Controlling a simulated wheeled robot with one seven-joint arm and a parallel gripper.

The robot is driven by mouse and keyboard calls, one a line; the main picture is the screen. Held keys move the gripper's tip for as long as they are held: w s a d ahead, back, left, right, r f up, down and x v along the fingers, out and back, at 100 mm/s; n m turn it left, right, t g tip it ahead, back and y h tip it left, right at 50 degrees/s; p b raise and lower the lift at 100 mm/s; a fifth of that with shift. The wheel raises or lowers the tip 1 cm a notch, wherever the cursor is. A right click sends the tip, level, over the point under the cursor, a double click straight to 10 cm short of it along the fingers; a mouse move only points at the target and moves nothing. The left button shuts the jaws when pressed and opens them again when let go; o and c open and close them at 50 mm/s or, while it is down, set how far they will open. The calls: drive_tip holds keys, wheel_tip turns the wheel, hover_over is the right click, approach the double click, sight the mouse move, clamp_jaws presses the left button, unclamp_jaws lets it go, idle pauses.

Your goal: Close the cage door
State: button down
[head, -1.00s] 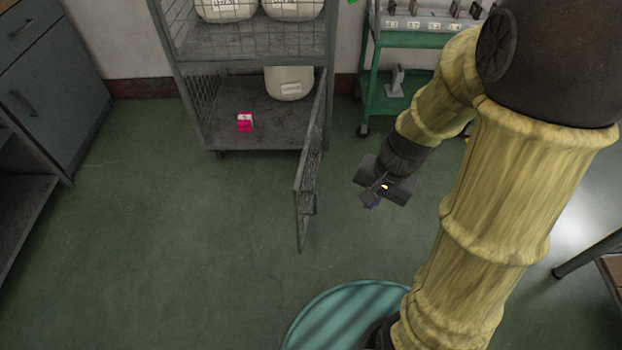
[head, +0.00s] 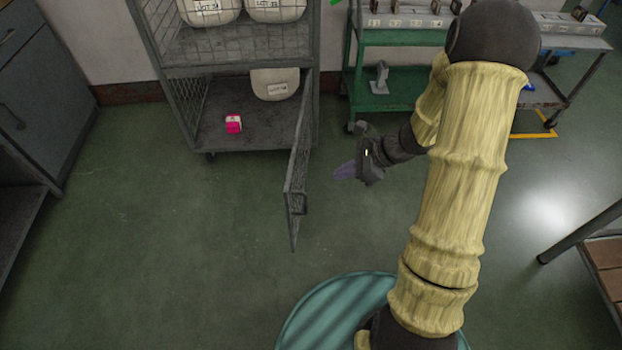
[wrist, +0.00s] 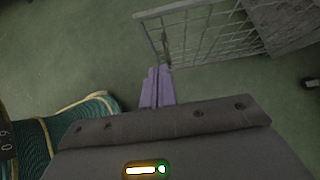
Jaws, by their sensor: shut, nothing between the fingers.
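The cage door (head: 299,180) is a grey mesh panel on the lower part of the cage (head: 244,57). It is hinged at the cage's right side and stands swung wide open toward me, with a handle (head: 302,207) near its free edge. My gripper (head: 345,171) is to the right of the door, apart from it, with its purple fingers pointing left toward it. In the wrist view, the closed fingers (wrist: 157,88) are shut and empty, and the door mesh (wrist: 205,38) is beyond them.
A pink and white box (head: 233,124) and a white sack (head: 275,84) are in the lower compartment. A green cart (head: 398,38) stands behind my gripper. A wooden-topped bench (head: 605,262) is at the right. The green floor left of the door is clear.

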sight(290, 189)
drive_tip(key=b+x, duration=0.1)
drive_tip(key=x, duration=0.3)
drive_tip(key=a+r+b+x, duration=0.1)
drive_tip(key=b+x, duration=0.1)
drive_tip(key=x, duration=0.2)
drive_tip(key=b+x, duration=0.2)
drive_tip(key=x, duration=0.2)
drive_tip(key=shift+w+a+r, duration=0.1)
drive_tip(key=shift+a+r, duration=0.1)
drive_tip(key=shift+a, duration=0.05)
drive_tip(key=shift+w+a+r, duration=0.1)
drive_tip(key=shift+w+a, duration=0.05)
drive_tip(key=shift+a, duration=0.3)
